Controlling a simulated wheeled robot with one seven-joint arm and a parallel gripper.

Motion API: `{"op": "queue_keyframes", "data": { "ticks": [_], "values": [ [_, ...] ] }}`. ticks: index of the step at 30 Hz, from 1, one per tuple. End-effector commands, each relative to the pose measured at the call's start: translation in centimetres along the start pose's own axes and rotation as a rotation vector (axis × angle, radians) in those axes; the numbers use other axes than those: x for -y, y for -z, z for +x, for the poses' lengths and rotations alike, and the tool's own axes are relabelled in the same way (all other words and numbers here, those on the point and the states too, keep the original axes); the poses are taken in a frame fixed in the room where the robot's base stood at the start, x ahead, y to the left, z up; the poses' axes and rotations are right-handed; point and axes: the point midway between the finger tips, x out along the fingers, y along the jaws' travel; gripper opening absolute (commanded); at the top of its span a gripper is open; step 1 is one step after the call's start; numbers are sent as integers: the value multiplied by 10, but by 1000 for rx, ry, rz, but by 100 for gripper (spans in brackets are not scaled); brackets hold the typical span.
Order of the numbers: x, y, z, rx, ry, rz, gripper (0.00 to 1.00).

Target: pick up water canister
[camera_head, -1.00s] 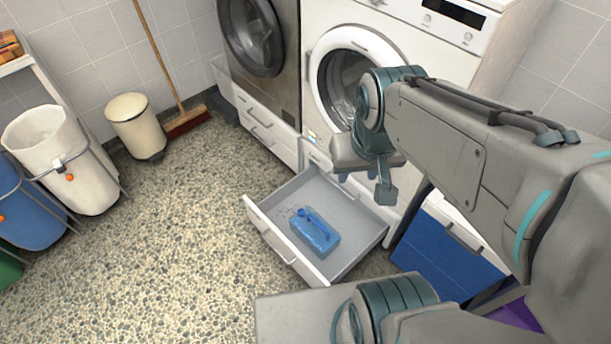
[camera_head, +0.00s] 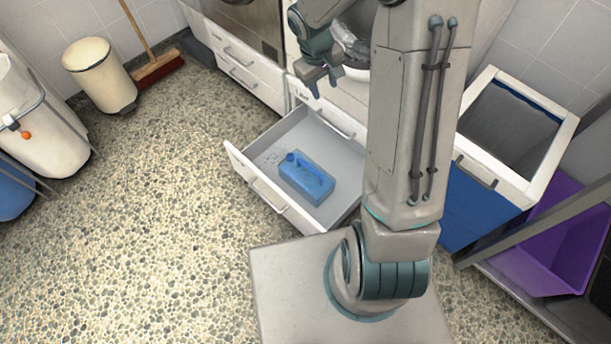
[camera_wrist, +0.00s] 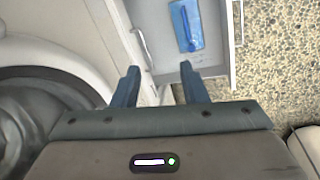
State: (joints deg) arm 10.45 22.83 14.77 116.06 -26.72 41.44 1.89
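The water canister (camera_head: 306,178) is blue and box-shaped with a handle along its top. It lies inside an open white drawer (camera_head: 246,181) under the washing machine. In the wrist view the canister (camera_wrist: 186,25) shows at the top, beyond the fingertips. My gripper (camera_head: 322,84) is above and behind the drawer, in front of the machines, apart from the canister. Its two blue fingers (camera_wrist: 162,80) are spread with nothing between them.
A blue bin with a white rim (camera_head: 549,118) and a purple container (camera_head: 566,235) stand to the right. A cream bin (camera_head: 100,78), a broom (camera_head: 158,69) and a white laundry bag (camera_head: 45,135) stand at the left. The pebbled floor left of the drawer is clear.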

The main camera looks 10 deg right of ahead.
Motion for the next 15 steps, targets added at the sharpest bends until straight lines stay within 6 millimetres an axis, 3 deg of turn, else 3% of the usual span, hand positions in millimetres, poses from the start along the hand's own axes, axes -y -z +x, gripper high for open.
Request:
{"op": "queue_keyframes", "data": {
  "ticks": [1,9,15],
  "values": [
    [4,9,36,9,12,-20,39],
    [22,52,170,13,73,-126,39],
    [44,73,271,0,137,-180,39]
  ]
}}
